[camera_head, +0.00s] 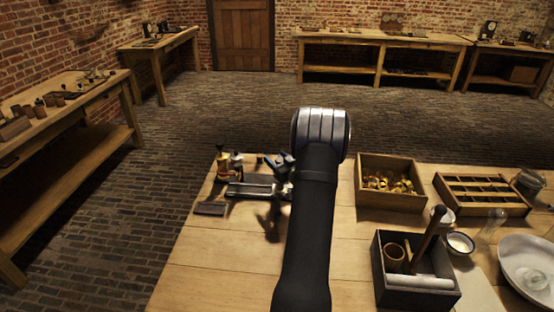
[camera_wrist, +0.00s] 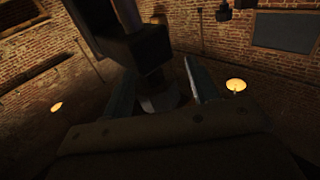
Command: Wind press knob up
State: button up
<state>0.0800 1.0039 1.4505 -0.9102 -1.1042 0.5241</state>
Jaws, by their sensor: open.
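In the wrist view my gripper (camera_wrist: 160,72) is open, with one finger on each side of a dark metal piece. That piece seems to be part of the press (camera_wrist: 135,48): a dark block with a narrower, rounded end (camera_wrist: 160,100) low between the fingers. The scene is dim, and I cannot tell whether the fingers touch it or which part is the knob. In the head view my arm covers much of this spot. Dark metal parts show just left of it, beside a grey metal bar (camera_head: 248,189) on the table; I cannot separate press from gripper there.
To the right are a wooden box of brass pieces (camera_head: 390,205), a slotted tray (camera_head: 483,211), a dark tool box (camera_head: 416,295), and a white bowl (camera_head: 515,255). The front left table is clear.

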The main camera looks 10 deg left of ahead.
jog(key=shift+w, duration=0.1)
jog(key=c, duration=1)
jog(key=shift+s+a+n+g+y, duration=0.1)
jog(key=shift+s+n+g+y, duration=0.1)
jog(key=shift+n+g+y, duration=1.25)
jog(key=shift+s+a+n+g+y, duration=0.15)
jog(key=shift+n+g+y, duration=0.4)
jog(key=shift+n+g, duration=1.05)
jog(key=shift+s+a+n+g+y, duration=0.15)
jog(key=shift+n+g+y, duration=0.8)
jog(key=shift+g, duration=1.2)
jog(key=shift+s+d, duration=0.1)
jog(key=o, duration=1)
